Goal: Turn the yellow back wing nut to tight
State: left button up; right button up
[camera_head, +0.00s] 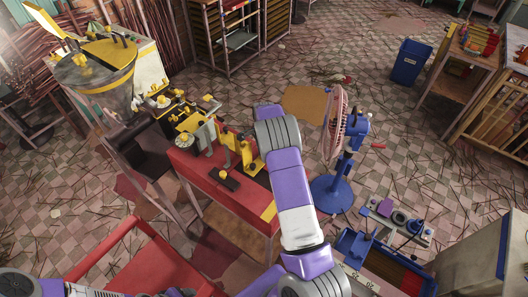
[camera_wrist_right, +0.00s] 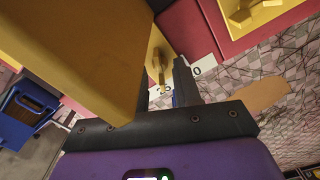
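In the head view, a red bench (camera_head: 205,175) carries a black and yellow extruder (camera_head: 180,118) and upright yellow plates (camera_head: 249,157). I cannot tell for sure which small yellow part is the back wing nut. In the right wrist view, a small yellow part (camera_wrist_right: 157,54), possibly the wing nut, shows beside a dark finger of my right gripper (camera_wrist_right: 172,75). A large yellow plate (camera_wrist_right: 75,50) close to the camera hides the other finger, so the opening and any contact cannot be seen. In the head view my right forearm covers the gripper. My left gripper is out of frame.
A yellow-rimmed hopper (camera_head: 95,65) stands at the far left. A blue fan (camera_head: 333,192) stands right of my right arm. A blue bin (camera_head: 409,62) is farther back. A red frame (camera_head: 140,262) is at the front left. Sticks litter the tiled floor.

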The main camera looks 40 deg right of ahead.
jog(key=shift+f, duration=0.2)
jog(key=shift+c, duration=0.3)
grip_shut()
jog(key=shift+m, duration=0.3)
jog(key=m, duration=0.5)
jog(key=shift+p, duration=0.3)
jog(key=m, duration=0.5)
jog(key=shift+p, duration=0.3)
